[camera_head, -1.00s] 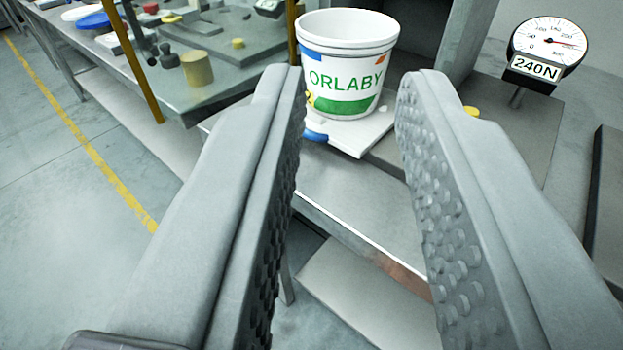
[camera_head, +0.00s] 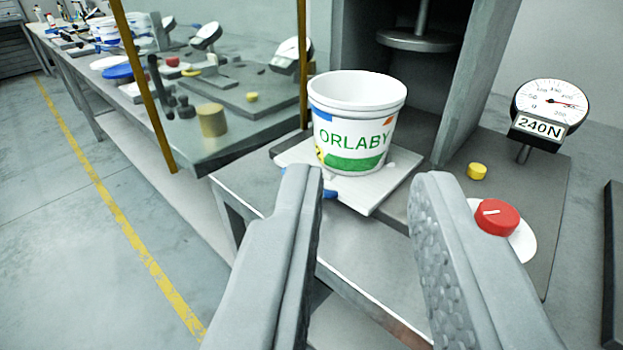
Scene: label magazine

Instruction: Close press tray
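The press tray (camera_head: 385,197) is a flat light-grey plate that sticks out in front of the press. A white tub (camera_head: 357,118) with an ORLABY label stands upright on it. A small blue part (camera_head: 329,193) shows at the tray's front edge, partly hidden by my left finger. The press (camera_head: 462,85) is a grey housing with a round plate on a rod (camera_head: 416,38) inside, behind the tub. My gripper (camera_head: 368,185) is open and empty. Its fingers are in front of the tray and appear apart from the tub.
A gauge marked 240N (camera_head: 548,108) stands at the right. A red knob (camera_head: 495,217) and a yellow button (camera_head: 477,171) are on the press base. A yellow post (camera_head: 303,60) stands left of the tub. Open floor (camera_head: 70,225) lies at the left.

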